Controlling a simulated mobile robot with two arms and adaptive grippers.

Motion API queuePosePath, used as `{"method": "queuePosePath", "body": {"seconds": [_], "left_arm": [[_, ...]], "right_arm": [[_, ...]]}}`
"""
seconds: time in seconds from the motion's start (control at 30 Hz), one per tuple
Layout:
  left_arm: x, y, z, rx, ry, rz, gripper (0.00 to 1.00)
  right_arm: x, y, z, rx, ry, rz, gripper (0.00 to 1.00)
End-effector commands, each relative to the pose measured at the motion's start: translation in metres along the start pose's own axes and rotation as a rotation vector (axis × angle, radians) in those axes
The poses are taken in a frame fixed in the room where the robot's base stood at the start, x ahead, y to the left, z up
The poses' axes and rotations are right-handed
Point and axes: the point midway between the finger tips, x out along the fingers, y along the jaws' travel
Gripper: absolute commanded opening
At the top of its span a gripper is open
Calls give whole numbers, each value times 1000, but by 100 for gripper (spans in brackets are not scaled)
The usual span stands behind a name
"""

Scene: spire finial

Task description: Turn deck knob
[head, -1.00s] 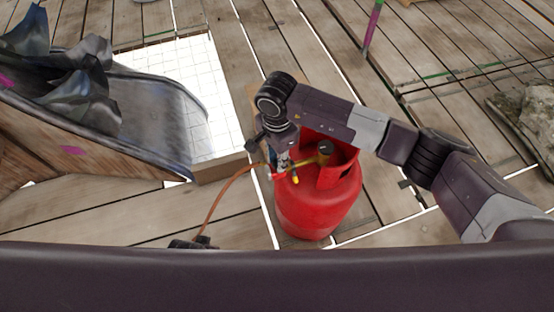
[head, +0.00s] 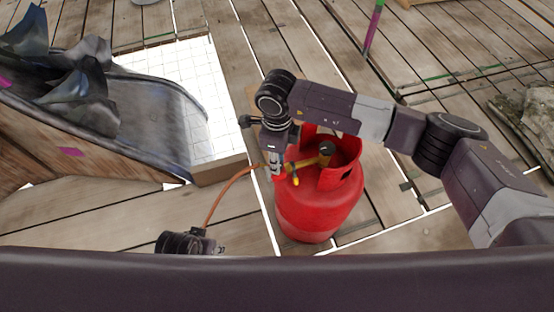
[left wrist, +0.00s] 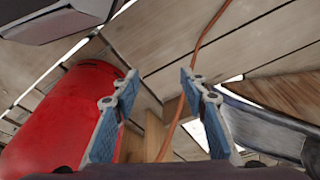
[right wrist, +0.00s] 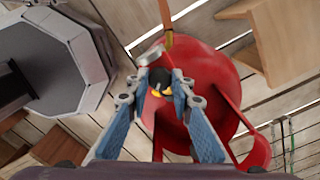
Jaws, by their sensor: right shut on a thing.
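A red gas cylinder (head: 315,205) stands upright on the plank deck, with a brass valve (head: 308,162) and a black round knob (head: 326,148) inside its collar. My right gripper (head: 274,172) reaches down at the left side of the valve. In the right wrist view its fingertips (right wrist: 161,76) are closed on a small dark part with yellow bits (right wrist: 160,88), which they partly hide. My left gripper (left wrist: 157,78) is open and empty, low beside the cylinder, which shows at left in the left wrist view (left wrist: 55,115).
An orange hose (head: 224,190) runs from the valve to lower left, and passes beyond my left fingers (left wrist: 205,45). A grey slide-like trough with dark crumpled sheets (head: 85,95) stands at left, beside a white tiled patch (head: 205,90). Deck behind the cylinder is mostly clear.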

Motion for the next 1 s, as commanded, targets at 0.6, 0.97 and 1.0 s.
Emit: {"method": "queuePosePath", "body": {"seconds": [0.6, 0.97, 1.0], "left_arm": [[7, 0, 7, 0, -8, 0, 40], [15, 0, 10, 1, -10, 0, 40], [16, 0, 11, 1, -12, 0, 40]], "right_arm": [[0, 0, -1, 541, 2, 0, 0], [0, -1, -1, 703, 2, 0, 0], [0, -1, -1, 712, 2, 0, 0]]}}
